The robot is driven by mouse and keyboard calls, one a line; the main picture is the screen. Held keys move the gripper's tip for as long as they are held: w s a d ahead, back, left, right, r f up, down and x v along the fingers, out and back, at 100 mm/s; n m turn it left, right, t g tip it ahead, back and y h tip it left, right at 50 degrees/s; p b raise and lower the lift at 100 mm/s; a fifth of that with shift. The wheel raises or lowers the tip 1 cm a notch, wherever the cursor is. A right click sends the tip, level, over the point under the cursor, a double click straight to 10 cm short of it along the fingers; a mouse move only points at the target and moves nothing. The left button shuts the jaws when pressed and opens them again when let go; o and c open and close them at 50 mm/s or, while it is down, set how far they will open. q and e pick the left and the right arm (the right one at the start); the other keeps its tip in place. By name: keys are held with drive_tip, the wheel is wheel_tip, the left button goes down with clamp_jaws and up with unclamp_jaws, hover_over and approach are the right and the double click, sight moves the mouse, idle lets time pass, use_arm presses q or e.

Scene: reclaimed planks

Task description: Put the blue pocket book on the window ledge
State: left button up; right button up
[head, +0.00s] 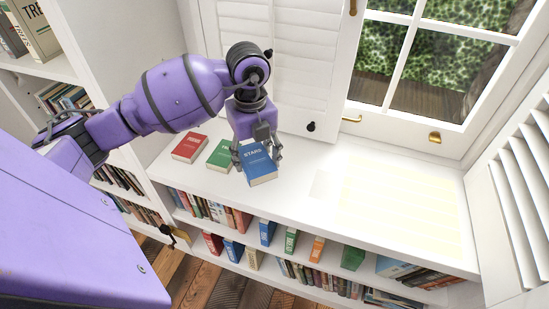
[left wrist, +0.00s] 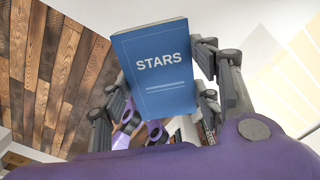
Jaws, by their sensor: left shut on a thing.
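The blue pocket book (head: 258,165), with STARS on its cover, is between the fingers of my left gripper (head: 257,156). The left wrist view shows the blue book (left wrist: 158,68) with a grey finger on each side, and the gripper shut on it. In the head view the book is tilted, over the front edge of the white window ledge (head: 310,160); I cannot tell whether it touches the ledge. The ledge runs right under the window, with a pale yellow lit patch (head: 400,205) on it. My right gripper is out of view.
A red book (head: 190,147) and a green book (head: 221,154) lie on the ledge left of my gripper. Shelves of books (head: 290,240) sit below the front edge. White shutters (head: 290,60) stand behind and at the right. The ledge's right part is clear.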

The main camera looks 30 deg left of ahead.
sight(259, 145)
use_arm(q)
drive_tip(key=w+a+f, duration=0.1)
drive_tip(key=w, duration=0.1)
drive_tip(key=w+a+f, duration=0.1)
drive_tip(key=w, duration=0.1)
drive_tip(key=w+a+f, duration=0.1)
drive_tip(key=w, duration=0.1)
drive_tip(key=shift+a, duration=0.1)
drive_tip(key=w+f, duration=0.1)
drive_tip(key=f, duration=0.1)
drive_tip(key=w+a+f, duration=0.1)
drive_tip(key=f, duration=0.1)
drive_tip(key=w+a+f, duration=0.1)
drive_tip(key=w, duration=0.1)
drive_tip(key=shift+f+b, duration=0.4)
drive_tip(key=shift+a+f, duration=0.1)
drive_tip(key=shift+f, duration=1.4)
drive_tip(key=shift+f, duration=0.15)
drive_tip(key=o, duration=1.2)
